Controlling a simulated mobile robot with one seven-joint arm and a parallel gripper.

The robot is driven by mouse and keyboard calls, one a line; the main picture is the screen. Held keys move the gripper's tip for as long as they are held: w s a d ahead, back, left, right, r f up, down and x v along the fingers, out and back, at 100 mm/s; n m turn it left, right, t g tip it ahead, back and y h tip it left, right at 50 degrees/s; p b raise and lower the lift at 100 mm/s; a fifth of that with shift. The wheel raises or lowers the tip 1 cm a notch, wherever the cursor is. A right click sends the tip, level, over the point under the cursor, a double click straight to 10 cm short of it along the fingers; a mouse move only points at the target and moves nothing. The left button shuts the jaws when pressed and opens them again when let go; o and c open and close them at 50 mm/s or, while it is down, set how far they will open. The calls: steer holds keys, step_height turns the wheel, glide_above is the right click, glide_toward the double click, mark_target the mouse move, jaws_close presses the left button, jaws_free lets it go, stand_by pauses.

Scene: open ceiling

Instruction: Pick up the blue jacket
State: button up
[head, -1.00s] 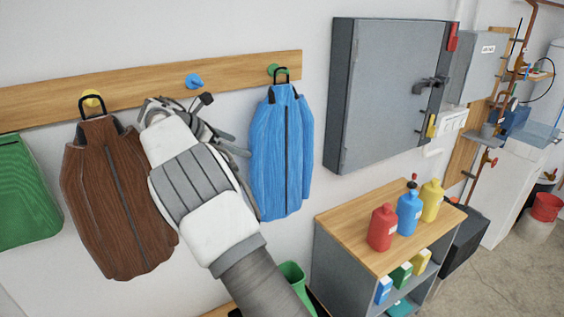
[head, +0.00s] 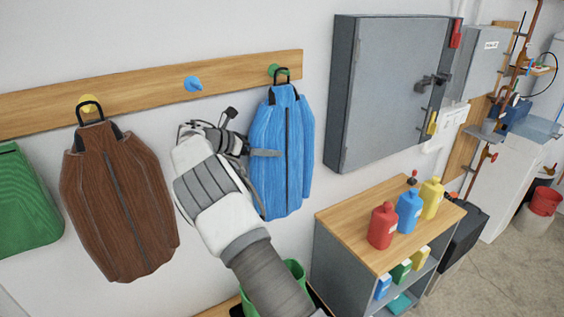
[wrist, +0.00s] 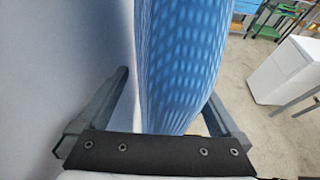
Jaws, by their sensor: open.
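The blue jacket (head: 283,150) hangs by a black loop from the green peg (head: 277,70) on the wooden rail. In the wrist view the blue jacket (wrist: 182,60) fills the middle, extending between my two spread fingers. My gripper (head: 262,148) is at the jacket's left side in the head view, with one finger lying across its left edge. In the wrist view my gripper (wrist: 160,108) is open, with the left finger near the wall and the right finger past the jacket's right side. Whether either finger touches the cloth is unclear.
A brown jacket (head: 118,205) hangs from the yellow peg at left. The blue peg (head: 193,84) is bare. A grey wall cabinet (head: 388,90) is right of the blue jacket. Below it, a wood-topped shelf (head: 345,215) holds several bottles. A green bin (head: 294,268) stands below.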

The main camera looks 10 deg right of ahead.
jaws_close()
stand_by(0.5)
steer(key=shift+r, duration=0.15)
